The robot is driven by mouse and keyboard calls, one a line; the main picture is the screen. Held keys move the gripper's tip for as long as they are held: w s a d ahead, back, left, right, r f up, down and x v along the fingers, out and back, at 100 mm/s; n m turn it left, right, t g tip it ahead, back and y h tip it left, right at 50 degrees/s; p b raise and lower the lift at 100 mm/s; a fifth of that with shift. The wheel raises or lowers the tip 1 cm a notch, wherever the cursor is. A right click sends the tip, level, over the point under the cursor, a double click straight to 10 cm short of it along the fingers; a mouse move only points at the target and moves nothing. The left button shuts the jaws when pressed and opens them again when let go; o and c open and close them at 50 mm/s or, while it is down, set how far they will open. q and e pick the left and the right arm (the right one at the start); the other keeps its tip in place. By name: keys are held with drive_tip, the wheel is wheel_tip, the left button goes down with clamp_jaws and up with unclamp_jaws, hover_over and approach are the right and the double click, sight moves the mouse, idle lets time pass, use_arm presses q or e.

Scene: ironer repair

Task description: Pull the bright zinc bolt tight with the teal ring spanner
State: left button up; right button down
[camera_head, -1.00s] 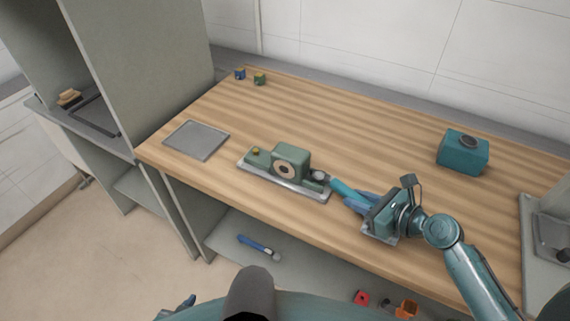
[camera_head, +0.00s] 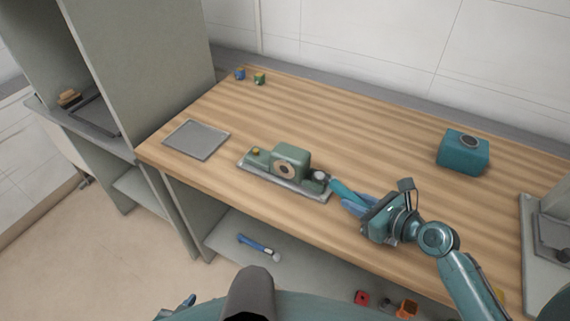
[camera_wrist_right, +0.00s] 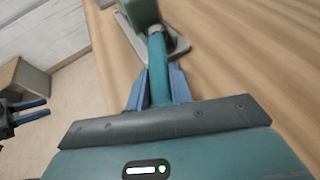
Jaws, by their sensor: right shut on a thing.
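The teal ring spanner (camera_head: 343,189) is in my right gripper (camera_head: 362,204), which is shut on its handle. In the right wrist view the spanner (camera_wrist_right: 158,70) runs from between the blue fingers to the green unit. Its ring end is at the bright zinc bolt (camera_head: 320,175), on the right end of the green unit (camera_head: 291,160); I cannot tell whether it is seated around the head. A brass-coloured bolt (camera_head: 255,151) is at the unit's left end. My left gripper (camera_head: 184,303) is low at the bottom edge; the right wrist view shows its fingers (camera_wrist_right: 30,110) apart and empty.
A grey tray (camera_head: 196,139) lies left on the bench, and a teal box (camera_head: 463,151) stands at the right back. A blue-handled tool (camera_head: 258,246) lies on the shelf below.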

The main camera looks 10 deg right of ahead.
drive_tip(key=shift+a+r, duration=0.25)
drive_tip(key=shift+w+r, duration=0.1)
drive_tip(key=shift+r, duration=0.9)
drive_tip(key=shift+d+r, duration=0.15)
drive_tip(key=shift+r, duration=1.1)
